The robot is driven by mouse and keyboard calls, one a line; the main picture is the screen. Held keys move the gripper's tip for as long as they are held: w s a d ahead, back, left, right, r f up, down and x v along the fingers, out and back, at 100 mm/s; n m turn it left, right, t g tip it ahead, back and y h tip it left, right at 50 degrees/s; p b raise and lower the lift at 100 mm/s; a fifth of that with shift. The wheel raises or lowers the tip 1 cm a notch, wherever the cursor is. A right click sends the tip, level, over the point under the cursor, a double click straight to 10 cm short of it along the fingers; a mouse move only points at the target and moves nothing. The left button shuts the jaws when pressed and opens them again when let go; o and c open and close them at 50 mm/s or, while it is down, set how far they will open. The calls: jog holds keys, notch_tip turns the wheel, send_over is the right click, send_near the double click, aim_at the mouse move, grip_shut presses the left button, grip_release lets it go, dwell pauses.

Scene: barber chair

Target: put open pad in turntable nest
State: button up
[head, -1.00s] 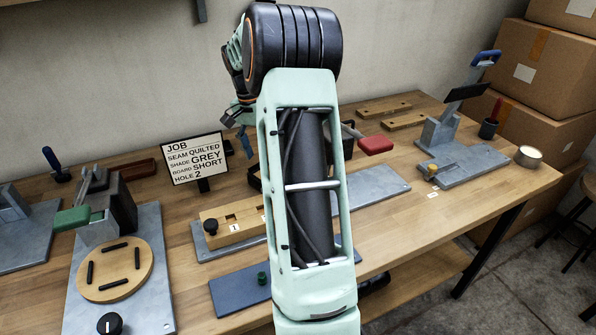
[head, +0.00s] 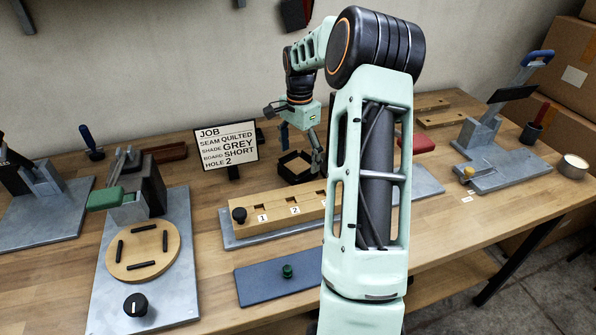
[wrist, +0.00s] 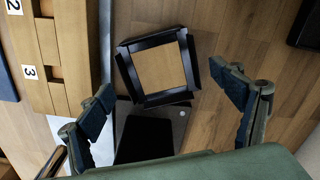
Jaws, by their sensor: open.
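The turntable nest is a round wooden disc (head: 143,256) with black bars on it, on a grey plate at the left in the head view. I cannot single out the open pad for certain. A black square frame (head: 281,167) stands on the bench behind the numbered wooden block. In the wrist view this frame (wrist: 187,60) shows bare wood inside it. A dark slab (wrist: 147,138) lies beside it, partly hidden by my gripper body. My gripper (head: 317,160) is beside the frame in the head view. In the wrist view my gripper (wrist: 163,85) is open, with nothing between its fingers.
The numbered wooden block (head: 275,212), a blue plate with a green knob (head: 262,285) and the job sign (head: 226,146) stand near. A green-handled press (head: 150,188) rises behind the disc. A blue-handled press (head: 482,135) is at the right. My forearm hides part of the bench.

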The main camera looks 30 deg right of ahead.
aim_at(300, 165)
notch_tip(300, 165, down, 4)
jog(key=shift+d, duration=0.15)
jog(key=shift+c, duration=0.6)
jog(key=shift+w+r, duration=0.1)
jog(key=c, duration=1.5)
jog(key=shift+o, duration=0.2)
jog(key=shift+r, duration=0.1)
